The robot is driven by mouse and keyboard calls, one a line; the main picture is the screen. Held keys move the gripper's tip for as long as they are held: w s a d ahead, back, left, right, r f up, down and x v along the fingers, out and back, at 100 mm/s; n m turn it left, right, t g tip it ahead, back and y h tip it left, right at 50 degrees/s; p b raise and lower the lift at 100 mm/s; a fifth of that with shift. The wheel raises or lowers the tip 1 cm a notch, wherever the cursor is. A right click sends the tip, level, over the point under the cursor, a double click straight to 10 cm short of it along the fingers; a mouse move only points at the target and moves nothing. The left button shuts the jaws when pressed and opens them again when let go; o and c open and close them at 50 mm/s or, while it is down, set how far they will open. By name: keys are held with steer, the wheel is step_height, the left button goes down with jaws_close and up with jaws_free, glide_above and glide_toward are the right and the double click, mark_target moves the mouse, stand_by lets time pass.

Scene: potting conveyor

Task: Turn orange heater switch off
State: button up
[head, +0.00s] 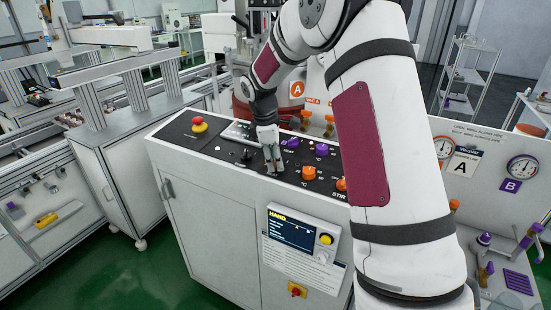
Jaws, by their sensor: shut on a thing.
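My gripper (273,170) reaches down to the black top panel of the white console. It is closed at the left end of the row of orange controls, left of an orange knob (308,173). The orange heater switch is hidden behind my fingers, which are shut on it there. Its position, on or off, cannot be seen. A purple control (292,142) by the HEAT label sits just behind and right of my gripper.
A red emergency button (199,124) and a small black joystick (244,154) stand left of my gripper. A purple knob (322,150) and an orange knob (341,184) lie to the right, close to my arm. A display (292,232) is on the console front.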

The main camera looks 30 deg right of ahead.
mark_target(268, 173)
steer(key=shift+n, duration=0.3)
stand_by(0.4)
steer(key=o, duration=1.2)
steer(key=shift+c, duration=0.2)
steer(key=v, duration=1.2)
